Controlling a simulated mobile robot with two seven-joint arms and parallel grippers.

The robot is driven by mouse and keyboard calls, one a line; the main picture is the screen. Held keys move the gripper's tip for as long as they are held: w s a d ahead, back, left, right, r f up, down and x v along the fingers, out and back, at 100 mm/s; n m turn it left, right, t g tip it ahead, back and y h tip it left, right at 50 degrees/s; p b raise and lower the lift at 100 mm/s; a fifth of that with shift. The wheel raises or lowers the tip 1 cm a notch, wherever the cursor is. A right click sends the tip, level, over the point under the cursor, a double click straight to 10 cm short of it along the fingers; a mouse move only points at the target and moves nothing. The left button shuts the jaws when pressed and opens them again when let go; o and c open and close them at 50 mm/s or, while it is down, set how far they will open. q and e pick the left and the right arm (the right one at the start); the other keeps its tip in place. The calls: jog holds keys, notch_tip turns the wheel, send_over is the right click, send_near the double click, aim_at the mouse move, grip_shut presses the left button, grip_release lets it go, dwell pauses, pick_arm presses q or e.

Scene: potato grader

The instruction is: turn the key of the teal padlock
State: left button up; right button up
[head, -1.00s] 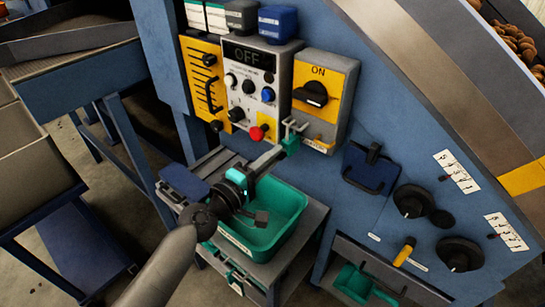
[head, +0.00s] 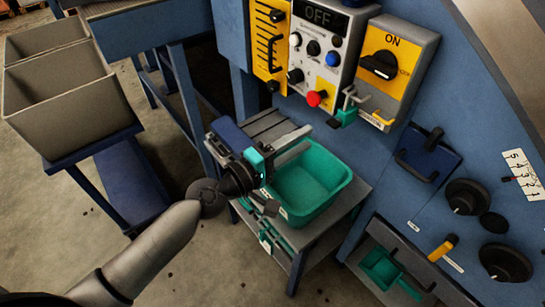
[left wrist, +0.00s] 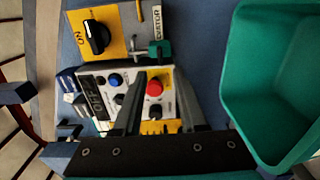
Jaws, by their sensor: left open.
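The teal padlock (head: 347,116) hangs at the lower left of the yellow ON switch box (head: 390,68). It also shows in the left wrist view (left wrist: 160,49), with a grey shackle or hasp beside it. I cannot make out its key clearly. My left gripper (head: 307,139) is open and empty, to the left of and below the padlock in the head view and apart from it. In the left wrist view its two fingers (left wrist: 160,101) point towards the control panel, with the padlock beyond their tips. My right gripper is not in view.
A green tub (head: 330,165) stands on a small table just under my left gripper. The control panel (head: 318,60) has a red button (head: 314,99). A blue clipboard-like plate (head: 425,160) hangs right of the padlock. Grey bins (head: 60,95) stand at the left.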

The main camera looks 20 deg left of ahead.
pick_arm(q)
jog(key=b+v, duration=0.2)
jog(key=v, duration=0.5)
jog(key=shift+s, duration=0.2)
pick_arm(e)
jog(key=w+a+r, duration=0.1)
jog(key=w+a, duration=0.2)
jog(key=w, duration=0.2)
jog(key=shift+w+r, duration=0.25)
pick_arm(q)
jog(key=shift+a, duration=0.15)
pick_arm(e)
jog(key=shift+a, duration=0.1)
